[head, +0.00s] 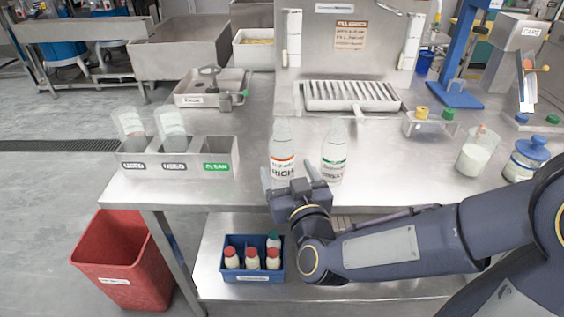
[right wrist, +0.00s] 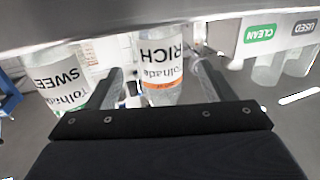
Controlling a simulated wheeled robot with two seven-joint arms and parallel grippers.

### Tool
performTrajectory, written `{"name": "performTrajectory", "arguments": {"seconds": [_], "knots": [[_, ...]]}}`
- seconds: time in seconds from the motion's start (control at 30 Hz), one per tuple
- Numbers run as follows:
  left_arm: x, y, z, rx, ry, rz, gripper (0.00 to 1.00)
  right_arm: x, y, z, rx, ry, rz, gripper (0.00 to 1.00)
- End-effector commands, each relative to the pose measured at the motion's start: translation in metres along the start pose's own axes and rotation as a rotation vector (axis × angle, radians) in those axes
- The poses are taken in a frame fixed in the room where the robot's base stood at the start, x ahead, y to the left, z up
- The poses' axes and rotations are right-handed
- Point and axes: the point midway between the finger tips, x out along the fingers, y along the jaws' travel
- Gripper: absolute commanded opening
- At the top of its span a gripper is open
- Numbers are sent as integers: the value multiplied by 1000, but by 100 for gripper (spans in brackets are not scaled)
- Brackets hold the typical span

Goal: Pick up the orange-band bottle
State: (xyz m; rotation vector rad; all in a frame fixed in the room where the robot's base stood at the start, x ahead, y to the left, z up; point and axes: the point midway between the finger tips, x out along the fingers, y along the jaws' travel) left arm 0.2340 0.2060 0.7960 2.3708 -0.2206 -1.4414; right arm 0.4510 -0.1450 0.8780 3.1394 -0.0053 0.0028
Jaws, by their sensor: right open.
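The orange-band bottle (head: 283,148), clear with a white label reading RICH, stands upright near the front edge of the steel table. My right gripper (head: 290,176) is open in front of it. In the right wrist view the orange-band bottle (right wrist: 161,66) shows between the two spread fingers (right wrist: 158,80); I cannot tell whether they touch it. A green-band bottle (head: 334,156) stands just to its right, and in the right wrist view this bottle (right wrist: 62,85) is outside the left-hand finger. My left gripper is not in view.
A steel bin row (head: 190,170) with two tilted bottles stands left on the table (head: 255,180). A grated tray (head: 350,107) lies behind the bottles. A milky beaker (head: 477,152) and a blue-lidded jar (head: 525,160) are at right. A blue crate (head: 253,276) sits on the shelf below.

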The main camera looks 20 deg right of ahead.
Motion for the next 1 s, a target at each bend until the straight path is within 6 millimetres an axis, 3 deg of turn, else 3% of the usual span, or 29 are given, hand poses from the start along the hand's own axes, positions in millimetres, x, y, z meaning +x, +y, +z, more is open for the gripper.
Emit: {"name": "performTrajectory", "arguments": {"seconds": [0.43, 0.77, 1.0], "knots": [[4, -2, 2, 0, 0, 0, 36, 60, 1, 2, 2, -2, 1, 75], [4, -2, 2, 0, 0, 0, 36, 68, 1, 2, 2, -1, -1, 75], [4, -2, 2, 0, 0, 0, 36, 67, 1, 2, 2, -1, -1, 44]]}}
